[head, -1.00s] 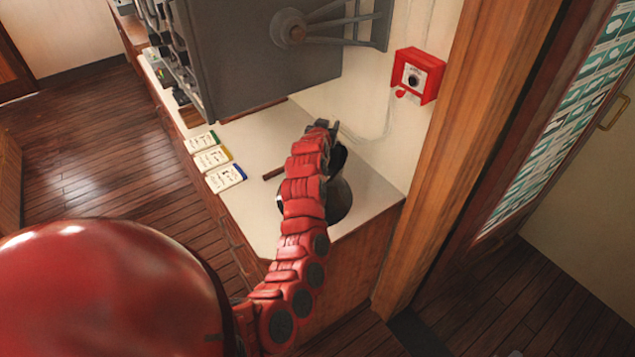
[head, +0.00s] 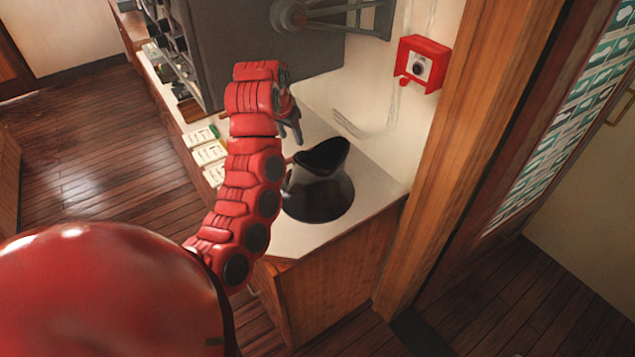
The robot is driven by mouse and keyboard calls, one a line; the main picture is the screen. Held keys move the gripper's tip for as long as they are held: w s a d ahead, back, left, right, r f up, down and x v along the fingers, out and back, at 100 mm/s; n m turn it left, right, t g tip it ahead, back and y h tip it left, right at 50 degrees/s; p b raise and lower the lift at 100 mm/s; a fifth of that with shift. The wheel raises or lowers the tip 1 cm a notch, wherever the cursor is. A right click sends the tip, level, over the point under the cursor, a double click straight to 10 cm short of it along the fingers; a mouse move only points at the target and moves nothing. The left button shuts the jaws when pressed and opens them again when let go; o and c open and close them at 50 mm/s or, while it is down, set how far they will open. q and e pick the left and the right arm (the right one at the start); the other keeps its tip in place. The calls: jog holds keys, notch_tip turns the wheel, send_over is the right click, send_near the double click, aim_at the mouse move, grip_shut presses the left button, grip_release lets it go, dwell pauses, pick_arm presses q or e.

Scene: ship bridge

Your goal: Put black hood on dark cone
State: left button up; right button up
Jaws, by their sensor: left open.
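The dark cone (head: 318,198) stands upright on the white counter, wide and glossy at its base. The black hood (head: 323,155) is on top of it, matte, with a slanted opening rising toward the right. It appears to rest on the cone; how well it is seated I cannot tell. My left gripper (head: 293,124) is up and to the left of the hood, apart from it and holding nothing. It is open, with its fingers partly hidden by my red arm. My right gripper is out of view.
A grey cabinet (head: 250,60) with a bracket overhangs the counter (head: 295,237) at the back. A red box (head: 422,63) is on the wall at the right, beside a wooden post (head: 465,140). Several labelled cards (head: 209,153) lie along the counter's left edge.

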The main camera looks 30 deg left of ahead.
pick_arm(q)
jog(key=b, duration=0.2)
send_near(301, 160)
jog(key=shift+w+a+f, duration=0.25)
jog(key=shift+f, duration=0.2)
jog(key=shift+w+a+f, duration=0.2)
jog(key=shift+w+f, duration=0.05)
jog(key=shift+f, duration=0.2)
jog(key=shift+p+x, duration=0.8)
jog(key=shift+x, duration=0.2)
jog(key=shift+w+f+p, duration=0.1)
jog(key=shift+f+p, duration=0.1)
jog(key=shift+p, duration=0.1)
jog(key=p+x, duration=0.2)
jog(key=x, duration=0.1)
jog(key=shift+d, duration=0.2)
jog(key=shift+p+x, duration=0.3)
jog(key=shift+x, duration=0.6)
grip_shut()
jog(key=shift+d, duration=0.1)
